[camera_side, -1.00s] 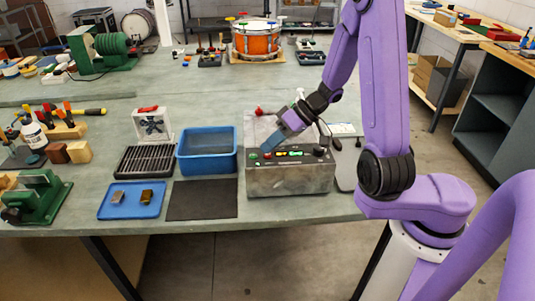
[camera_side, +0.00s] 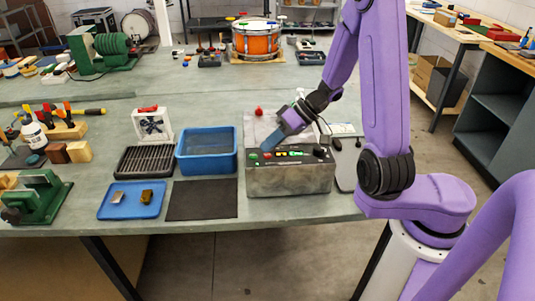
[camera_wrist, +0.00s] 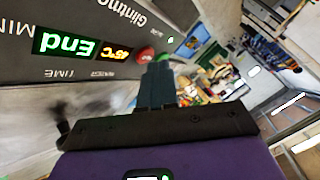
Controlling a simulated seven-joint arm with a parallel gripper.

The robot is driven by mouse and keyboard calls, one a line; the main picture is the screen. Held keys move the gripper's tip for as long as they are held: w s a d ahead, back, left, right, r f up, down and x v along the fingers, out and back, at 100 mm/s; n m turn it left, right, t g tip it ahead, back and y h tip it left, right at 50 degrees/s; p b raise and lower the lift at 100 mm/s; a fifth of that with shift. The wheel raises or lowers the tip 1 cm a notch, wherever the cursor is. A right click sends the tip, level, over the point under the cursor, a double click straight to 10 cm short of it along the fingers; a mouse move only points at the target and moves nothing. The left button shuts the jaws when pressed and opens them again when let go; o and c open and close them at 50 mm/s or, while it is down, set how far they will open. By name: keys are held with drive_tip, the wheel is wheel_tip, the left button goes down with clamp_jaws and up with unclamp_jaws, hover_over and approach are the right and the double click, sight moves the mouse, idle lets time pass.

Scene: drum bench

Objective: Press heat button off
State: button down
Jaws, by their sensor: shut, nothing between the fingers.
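A metal box (camera_side: 290,177) with a dark sloped front panel stands near the table's front edge. Its panel has a green button (camera_side: 254,157) at the left and a red button (camera_side: 267,155) beside it. My gripper (camera_side: 268,143) has its blue fingers shut and empty, pointing down just above these buttons. In the wrist view the fingertips (camera_wrist: 157,68) appear close to the red button (camera_wrist: 145,54) and the green button (camera_wrist: 164,58). I cannot tell whether they touch either. A green display (camera_wrist: 65,44) reads "End" and an orange display (camera_wrist: 117,53) reads about 45°C.
A blue water tub (camera_side: 207,170) stands just left of the box, with a dark mat (camera_side: 202,208) in front of it. A blue tray (camera_side: 115,211) with two small blocks lies further left. A black knob (camera_side: 319,151) is at the panel's right end.

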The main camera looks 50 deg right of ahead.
sight(269, 155)
drive_tip(key=shift+r, duration=0.25)
drive_tip(key=shift+r, duration=3)
drive_tip(key=shift+a, duration=0.1)
drive_tip(key=s+a+n+g+h, duration=0.2)
drive_tip(key=s+a+n+g, duration=0.3)
drive_tip(key=s+a+g, duration=0.25)
drive_tip(key=s+d+n+t+h, duration=0.1)
drive_tip(key=s+d+n+h, duration=0.1)
drive_tip(key=s, duration=0.6)
drive_tip(key=s+d+n+t+h, duration=0.1)
drive_tip(key=s+n, duration=0.3)
drive_tip(key=s, duration=0.4)
drive_tip(key=shift+s+d+r+h, duration=0.3)
drive_tip(key=shift+s+d+h, duration=0.1)
drive_tip(key=shift+d+h, duration=0.45)
